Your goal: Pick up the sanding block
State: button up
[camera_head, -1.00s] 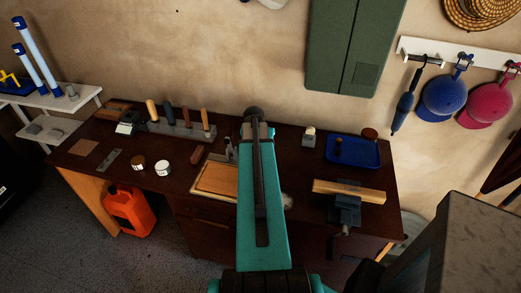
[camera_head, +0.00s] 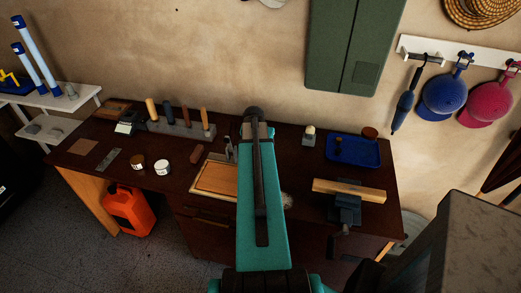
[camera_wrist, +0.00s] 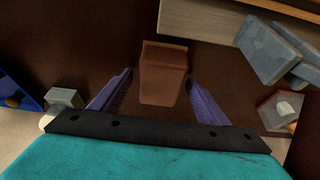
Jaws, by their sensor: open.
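A reddish-brown block (camera_wrist: 163,82), which looks like the sanding block, lies on the dark tabletop in the wrist view. My gripper (camera_wrist: 159,76) is open, with one purple finger on each side of the block. Gaps show between the fingers and the block in this view; I cannot tell the height between them. In the head view my teal arm hides the gripper and seems to hide this block. A small brown block (camera_head: 197,154) also shows left of my arm there.
Close by are a wood-framed board (camera_head: 215,178) and grey-blue pieces (camera_wrist: 265,48). A small pale-topped item (camera_head: 309,134) and a blue tray (camera_head: 368,150) are right of my arm. A vise with a wooden bar (camera_head: 348,190) is at the front right.

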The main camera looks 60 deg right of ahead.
dwell(0.3)
jog(key=c, duration=1.3)
jog(key=shift+r, duration=0.1)
jog(key=shift+r, duration=0.15)
jog(key=shift+r+b, duration=0.65)
jog(key=shift+r, duration=1.05)
jog(key=s+a, duration=0.1)
jog(key=s, duration=0.1)
jog(key=s+a+b, duration=0.1)
jog(key=s+a, duration=0.1)
jog(key=s+a+b, duration=0.1)
jog(key=s, duration=0.1)
jog(key=shift+s+a+r, duration=0.3)
jog(key=shift+s+r, duration=0.05)
jog(key=shift+s, duration=0.05)
jog(key=shift+w+d+f+b, duration=0.15)
jog(key=shift+d+b, duration=0.1)
jog(key=shift+b, duration=0.95)
jog(key=shift+d+b, duration=0.1)
jog(key=shift+b, duration=0.7)
